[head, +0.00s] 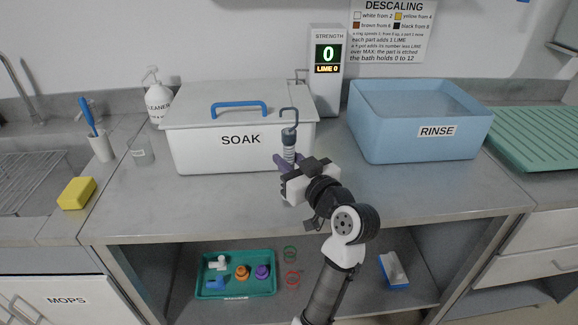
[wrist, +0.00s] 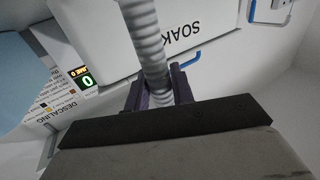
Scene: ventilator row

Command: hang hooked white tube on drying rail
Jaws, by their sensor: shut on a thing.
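The hooked white tube (head: 289,141) is upright in front of the lidded white SOAK box, with its grey hook at the top. In the wrist view its ribbed body (wrist: 146,38) runs up from between the fingers. My gripper (head: 288,163) is shut on the tube, below the hook, over the counter. In the wrist view the purple fingers of my gripper (wrist: 159,93) stand on both sides of it. The lower end of the tube is hidden by the gripper. A grey fixture (head: 565,46) is cut off at the upper right; I cannot tell whether it is the drying rail.
The SOAK box (head: 190,148) has its lid on, with a blue handle. Right of it stand the strength display (head: 327,90), reading 0, and the blue RINSE tub (head: 385,140). A green ribbed drainer (head: 535,140) lies far right. The front counter strip (head: 420,195) is clear.

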